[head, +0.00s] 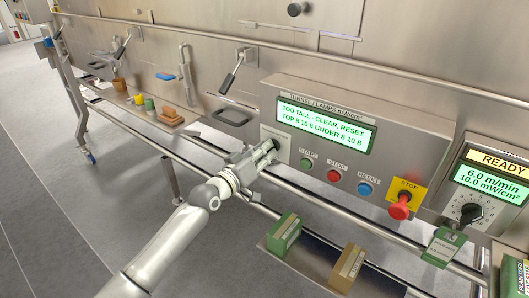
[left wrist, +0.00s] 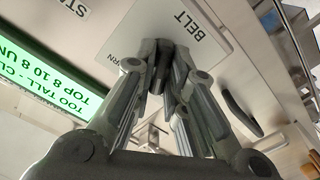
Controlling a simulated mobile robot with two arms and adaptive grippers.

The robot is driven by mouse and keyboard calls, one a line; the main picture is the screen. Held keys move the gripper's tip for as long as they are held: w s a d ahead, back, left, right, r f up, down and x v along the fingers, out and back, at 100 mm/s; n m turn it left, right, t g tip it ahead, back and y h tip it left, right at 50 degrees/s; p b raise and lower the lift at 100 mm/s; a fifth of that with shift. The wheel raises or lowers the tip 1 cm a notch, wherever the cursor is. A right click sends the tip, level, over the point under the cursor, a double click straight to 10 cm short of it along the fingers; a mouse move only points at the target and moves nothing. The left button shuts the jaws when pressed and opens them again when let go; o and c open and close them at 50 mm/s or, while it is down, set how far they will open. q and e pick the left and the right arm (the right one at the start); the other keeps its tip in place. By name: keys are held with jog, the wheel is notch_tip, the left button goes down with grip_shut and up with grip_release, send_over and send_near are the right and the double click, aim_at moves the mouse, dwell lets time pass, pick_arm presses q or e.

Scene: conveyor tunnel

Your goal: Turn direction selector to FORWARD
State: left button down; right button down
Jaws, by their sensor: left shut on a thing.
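The direction selector is a small dark knob (left wrist: 160,64) on a white plate (left wrist: 198,42) marked BELT; a second word ends in "RN", its start hidden by a finger. The plate also shows in the head view (head: 274,134), at the left end of the control panel (head: 418,150). My left gripper (head: 270,149) reaches the panel there. In the left wrist view its fingers (left wrist: 158,80) are shut on the knob. They hide most of the knob, so I cannot tell which way it points. My right gripper is not in view.
The panel's green display (head: 325,122) reads TOO TALL - CLEAR, RESET. START (head: 306,164), STOP (head: 334,176) and RESET (head: 364,188) buttons and a red emergency stop (head: 401,206) lie right of my gripper. A rail and two boxes, green (head: 284,235) and brown (head: 347,268), are below.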

pick_arm(q)
jog(key=c, duration=1.5)
grip_release()
jog(key=shift+o, duration=0.2)
jog(key=shift+s, duration=0.1)
jog(key=v, duration=1.2)
